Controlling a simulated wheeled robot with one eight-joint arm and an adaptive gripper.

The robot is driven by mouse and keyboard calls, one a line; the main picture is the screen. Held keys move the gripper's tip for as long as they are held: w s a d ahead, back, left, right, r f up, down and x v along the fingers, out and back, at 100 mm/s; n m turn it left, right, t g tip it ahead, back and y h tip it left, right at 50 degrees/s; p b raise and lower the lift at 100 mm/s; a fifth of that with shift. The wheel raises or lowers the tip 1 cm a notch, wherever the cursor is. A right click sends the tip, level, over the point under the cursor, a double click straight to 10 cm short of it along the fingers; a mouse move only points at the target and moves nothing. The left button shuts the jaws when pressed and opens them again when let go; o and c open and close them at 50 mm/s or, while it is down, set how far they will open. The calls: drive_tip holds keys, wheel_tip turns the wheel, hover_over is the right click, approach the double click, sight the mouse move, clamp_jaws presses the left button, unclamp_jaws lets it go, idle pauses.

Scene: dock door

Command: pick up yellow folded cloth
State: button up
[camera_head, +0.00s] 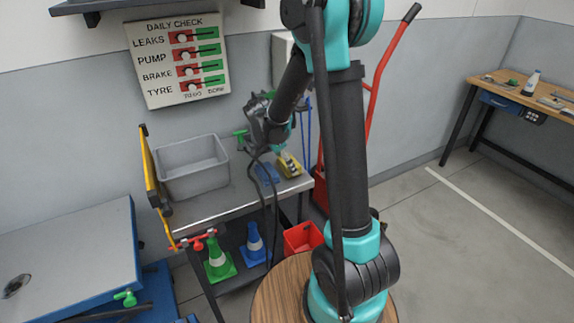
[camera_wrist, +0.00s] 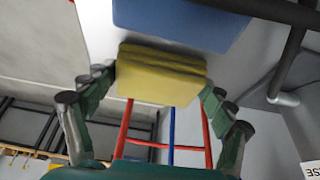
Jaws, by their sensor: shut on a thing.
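The yellow folded cloth (camera_head: 291,167) is at the right end of the grey bench top in the head view. In the wrist view the cloth (camera_wrist: 160,75) sits between the two fingers, its folded layers facing me. My gripper (camera_wrist: 158,90) is shut on it, a finger at each side; in the head view my gripper (camera_head: 283,155) reaches down from above. I cannot tell whether the cloth touches the bench. A blue folded cloth (camera_head: 267,174) lies just left of it, and shows large at the top of the wrist view (camera_wrist: 185,18).
A grey bin (camera_head: 191,167) stands on the left of the bench top (camera_head: 225,200). A yellow level-like bar (camera_head: 150,170) stands at its left end. A red hand truck (camera_head: 385,65) stands behind my arm. Cones (camera_head: 219,262) and a red bin (camera_head: 302,238) are below.

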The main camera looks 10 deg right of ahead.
drive_tip(key=r, duration=0.3)
drive_tip(key=shift+s+d+r, duration=0.1)
drive_tip(key=shift+s+d, duration=0.05)
drive_tip(key=shift+s, duration=0.25)
drive_tip(key=s+d, duration=0.2)
drive_tip(key=s, duration=0.6)
drive_tip(key=s+d, duration=0.3)
drive_tip(key=s, duration=0.5)
drive_tip(key=shift+s+d, duration=0.15)
drive_tip(key=o, duration=0.5)
drive_tip(key=c, duration=0.4)
drive_tip(key=shift+o, duration=0.2)
